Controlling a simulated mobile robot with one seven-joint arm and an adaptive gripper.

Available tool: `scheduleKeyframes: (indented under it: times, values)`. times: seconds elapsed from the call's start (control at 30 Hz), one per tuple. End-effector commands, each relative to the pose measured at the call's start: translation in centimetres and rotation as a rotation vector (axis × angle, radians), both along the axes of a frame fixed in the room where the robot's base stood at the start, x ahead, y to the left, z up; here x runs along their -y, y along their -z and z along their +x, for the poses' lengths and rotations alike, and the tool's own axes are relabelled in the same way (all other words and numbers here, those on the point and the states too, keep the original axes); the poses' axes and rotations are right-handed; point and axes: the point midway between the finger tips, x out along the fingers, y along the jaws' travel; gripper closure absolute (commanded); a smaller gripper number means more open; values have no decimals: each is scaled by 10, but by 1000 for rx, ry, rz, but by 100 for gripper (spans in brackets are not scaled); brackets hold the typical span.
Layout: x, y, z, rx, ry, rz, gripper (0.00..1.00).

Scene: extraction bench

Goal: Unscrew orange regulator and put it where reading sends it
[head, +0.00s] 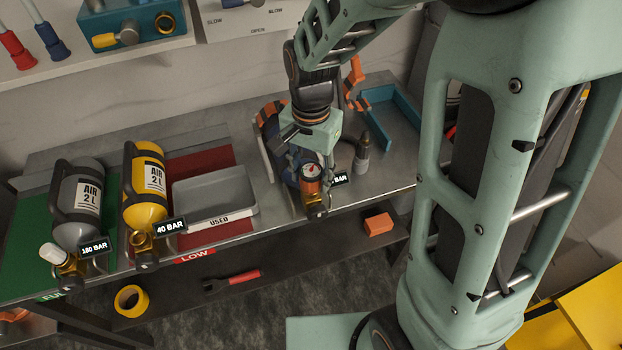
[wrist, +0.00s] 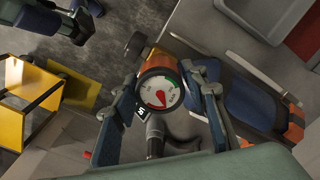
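The orange regulator (head: 311,186) with a round white gauge sits on the valve end of a blue cylinder (wrist: 250,105) lying on the bench. My gripper (wrist: 165,85) has one finger on each side of the regulator. I cannot tell whether the fingers press on it. A grey tray marked USED (head: 215,190) stands empty on the red LOW area (head: 194,255).
A grey cylinder (head: 80,200) tagged 180 BAR lies on the green area (head: 25,255). A yellow cylinder (head: 148,200) tagged 40 BAR lies beside the tray. A dark bottle-like object (head: 363,155) and a blue open holder (head: 395,115) are right of my gripper. Orange clamps flank the blue cylinder.

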Motion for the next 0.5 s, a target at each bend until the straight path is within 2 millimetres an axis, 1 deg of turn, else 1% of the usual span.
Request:
scheduleKeyframes:
  times: [0.03,0.27,0.4,0.5]
  values:
    - [0,0,0,0,0,0,67]
    - [0,0,0,0,-1,0,93]
    - [0,0,0,0,-27,0,94]
    - [0,0,0,-1,-120,0,94]
